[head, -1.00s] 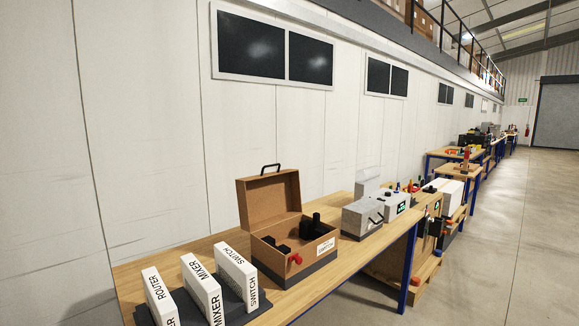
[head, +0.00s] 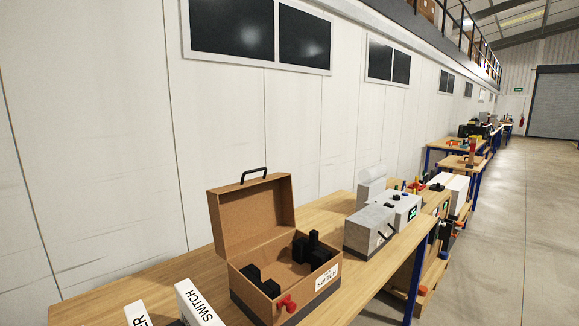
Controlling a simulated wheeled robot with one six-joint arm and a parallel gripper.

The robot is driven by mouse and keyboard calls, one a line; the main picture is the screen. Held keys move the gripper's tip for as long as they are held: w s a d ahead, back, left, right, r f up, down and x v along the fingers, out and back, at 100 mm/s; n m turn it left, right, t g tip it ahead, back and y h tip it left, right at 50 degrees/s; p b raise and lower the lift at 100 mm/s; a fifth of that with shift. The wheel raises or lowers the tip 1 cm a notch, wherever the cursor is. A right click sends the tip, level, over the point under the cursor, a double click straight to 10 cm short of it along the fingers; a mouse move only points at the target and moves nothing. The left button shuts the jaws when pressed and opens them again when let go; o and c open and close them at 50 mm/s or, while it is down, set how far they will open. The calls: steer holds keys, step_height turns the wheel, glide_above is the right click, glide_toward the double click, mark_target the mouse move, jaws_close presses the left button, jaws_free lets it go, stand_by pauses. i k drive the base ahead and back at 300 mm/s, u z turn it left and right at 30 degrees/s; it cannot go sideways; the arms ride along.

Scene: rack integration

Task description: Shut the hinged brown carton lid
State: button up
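The brown carton (head: 253,293) stands on the wooden table, left of the picture's middle in the head view. Its hinged lid (head: 252,216) is up, standing open at the back, with a black handle (head: 254,174) on its top edge. Black blocks (head: 311,251) sit inside the carton. A white label reading SWITCH (head: 327,278) and a red latch-like part (head: 287,303) are on its front. My gripper is not in view.
White boxes (head: 197,305), one marked SWITCH, stand left of the carton at the picture's bottom. A grey device (head: 371,229) stands to its right. The wooden table (head: 97,290) has bare room behind the carton, along the wall. Open floor (head: 519,230) lies to the right.

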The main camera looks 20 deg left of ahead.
mark_target(245, 215)
steer(key=u, duration=0.25)
steer(key=i, duration=0.65)
steer(key=u, duration=0.6)
